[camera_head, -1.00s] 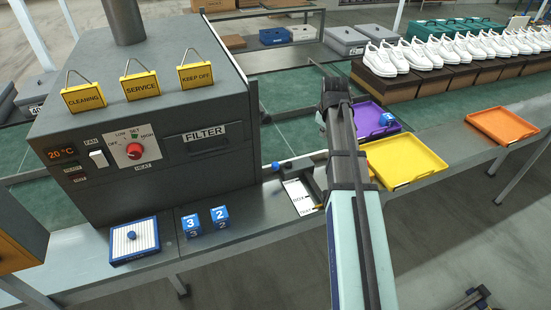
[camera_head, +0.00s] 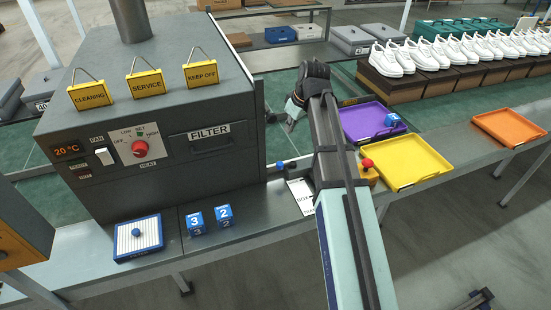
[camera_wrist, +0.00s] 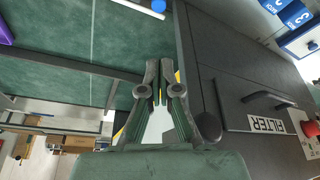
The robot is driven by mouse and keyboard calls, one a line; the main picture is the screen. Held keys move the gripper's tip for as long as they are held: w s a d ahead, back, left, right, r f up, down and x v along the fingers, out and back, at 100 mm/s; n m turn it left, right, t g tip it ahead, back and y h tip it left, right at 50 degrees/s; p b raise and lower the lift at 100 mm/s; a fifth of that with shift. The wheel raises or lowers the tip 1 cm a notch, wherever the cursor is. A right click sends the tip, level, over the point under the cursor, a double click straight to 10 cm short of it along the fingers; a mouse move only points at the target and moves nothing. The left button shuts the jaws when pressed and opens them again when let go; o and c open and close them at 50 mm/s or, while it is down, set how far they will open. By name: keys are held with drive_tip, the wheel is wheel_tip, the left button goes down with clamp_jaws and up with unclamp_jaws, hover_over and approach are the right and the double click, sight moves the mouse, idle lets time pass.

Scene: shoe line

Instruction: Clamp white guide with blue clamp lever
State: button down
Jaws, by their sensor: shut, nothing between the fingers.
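A small blue knob (camera_head: 280,165) stands at the near edge of the green belt, right of the oven. A pale bar beside it runs right and is mostly hidden behind my arm. In the wrist view a white bar (camera_wrist: 138,7) with a blue end (camera_wrist: 158,5) shows at the top edge, likely the white guide; I cannot tell whether the blue end is the clamp lever. My gripper (camera_wrist: 160,70) is shut and empty. In the head view my gripper (camera_head: 291,122) hangs over the belt beyond the blue knob, apart from it.
The dark oven (camera_head: 150,120) with its FILTER panel stands close beside my gripper. A white card (camera_head: 300,196) lies on the near ledge. A purple tray (camera_head: 362,122), yellow tray (camera_head: 405,165) and red knob (camera_head: 367,163) are to the right. The green belt (camera_head: 275,92) has free room.

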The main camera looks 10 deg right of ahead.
drive_tip(key=p+x, duration=0.4)
drive_tip(key=x, duration=1.5)
drive_tip(key=shift+f, duration=0.25)
